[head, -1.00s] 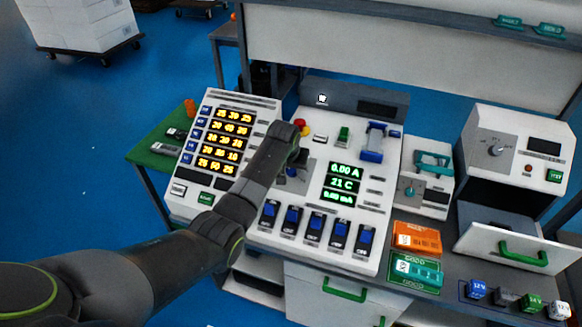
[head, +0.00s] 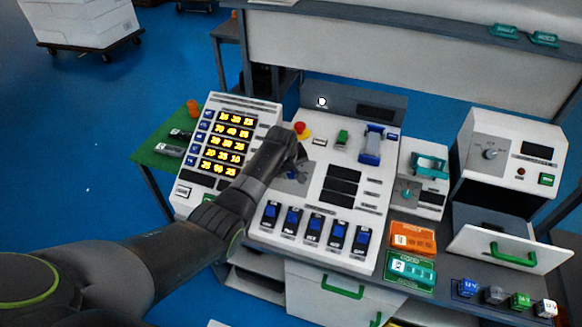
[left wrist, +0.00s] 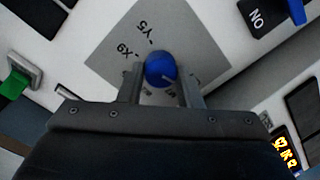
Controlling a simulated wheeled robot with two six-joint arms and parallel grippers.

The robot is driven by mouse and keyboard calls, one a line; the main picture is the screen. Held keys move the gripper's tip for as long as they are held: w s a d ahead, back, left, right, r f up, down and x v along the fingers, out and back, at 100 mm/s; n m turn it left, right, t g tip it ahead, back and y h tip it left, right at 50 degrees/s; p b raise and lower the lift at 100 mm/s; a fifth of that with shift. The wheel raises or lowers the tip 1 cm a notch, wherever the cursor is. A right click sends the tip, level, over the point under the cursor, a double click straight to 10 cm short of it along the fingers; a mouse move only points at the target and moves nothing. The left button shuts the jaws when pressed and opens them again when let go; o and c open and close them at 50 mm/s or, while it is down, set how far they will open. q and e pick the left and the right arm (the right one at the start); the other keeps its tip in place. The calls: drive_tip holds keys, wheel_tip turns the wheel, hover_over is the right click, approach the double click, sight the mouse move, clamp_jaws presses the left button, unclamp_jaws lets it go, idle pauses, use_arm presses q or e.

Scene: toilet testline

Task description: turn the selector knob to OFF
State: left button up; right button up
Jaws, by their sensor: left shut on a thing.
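The blue selector knob (left wrist: 160,66) sits on a grey plate (left wrist: 195,40) in the left wrist view. My left gripper (left wrist: 161,82) is shut on it, with one finger on each side. A short pale line on the knob points to the lower right of that view. Labels printed on the plate run around the knob; those nearest my gripper are partly hidden. In the head view my left gripper (head: 293,168) is over the plate on the middle console (head: 260,232) and hides the knob. My right gripper is not in view.
A red emergency button (head: 301,129) stands just behind my gripper. Several blue rocker switches (head: 313,222) line the console's front. Dark displays (head: 340,182) lie to the right, a panel with lit yellow digits (head: 232,145) to the left.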

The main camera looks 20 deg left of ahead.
use_arm(q)
drive_tip(key=shift+r+n, duration=0.1)
drive_tip(key=shift+n, duration=0.5)
drive_tip(key=o, duration=1)
drive_tip(key=shift+c, duration=0.2)
drive_tip(key=shift+s+r+p, duration=0.2)
drive_tip(key=shift+r+p, duration=0.1)
drive_tip(key=shift+r, duration=0.25)
drive_tip(key=b+v, duration=0.2)
drive_tip(key=v, duration=1.4)
drive_tip(key=shift+a, duration=0.1)
